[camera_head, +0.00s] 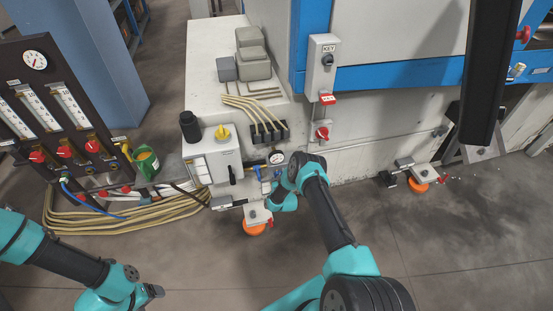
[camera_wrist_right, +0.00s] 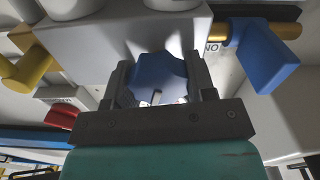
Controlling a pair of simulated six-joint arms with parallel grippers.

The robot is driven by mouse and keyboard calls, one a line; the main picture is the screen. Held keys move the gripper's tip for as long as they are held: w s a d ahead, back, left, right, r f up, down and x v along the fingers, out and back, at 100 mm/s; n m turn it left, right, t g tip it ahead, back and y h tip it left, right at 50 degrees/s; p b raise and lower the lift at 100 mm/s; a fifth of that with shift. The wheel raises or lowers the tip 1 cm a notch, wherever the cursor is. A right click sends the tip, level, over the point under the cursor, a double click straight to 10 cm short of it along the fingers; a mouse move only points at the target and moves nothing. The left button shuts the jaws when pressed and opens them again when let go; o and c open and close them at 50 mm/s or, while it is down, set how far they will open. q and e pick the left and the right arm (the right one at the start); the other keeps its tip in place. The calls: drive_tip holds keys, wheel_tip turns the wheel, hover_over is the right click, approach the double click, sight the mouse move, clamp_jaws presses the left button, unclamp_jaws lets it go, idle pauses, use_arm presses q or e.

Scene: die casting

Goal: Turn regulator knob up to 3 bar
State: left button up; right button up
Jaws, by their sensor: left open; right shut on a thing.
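The regulator knob (camera_wrist_right: 158,70) is blue and sits under a pale grey block in the right wrist view. My right gripper (camera_wrist_right: 160,80) is shut on this knob, one finger on each side of it. In the head view my right gripper (camera_head: 276,184) is at the small regulator on the machine's front, and my own wrist hides the knob. A small round white gauge (camera_head: 276,157) shows just above it; its reading is too small to make out. My left gripper (camera_head: 155,292) is open and empty, low over the floor at the bottom left, well away from the regulator.
A blue valve handle (camera_wrist_right: 262,56) on a brass pipe is close right of the knob in the wrist view. A yellow handle (camera_wrist_right: 27,70) is at left. A white box with a yellow switch (camera_head: 223,133) and beige hoses (camera_head: 130,216) lie left of the regulator. Front floor is clear.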

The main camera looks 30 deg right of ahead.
idle(0.4)
drive_tip(key=shift+m, duration=0.9)
idle(0.8)
drive_tip(key=shift+d+m, duration=0.1)
drive_tip(key=shift+m, duration=0.2)
idle(0.5)
drive_tip(key=shift+m, duration=0.4)
idle(0.5)
drive_tip(key=shift+m, duration=0.6)
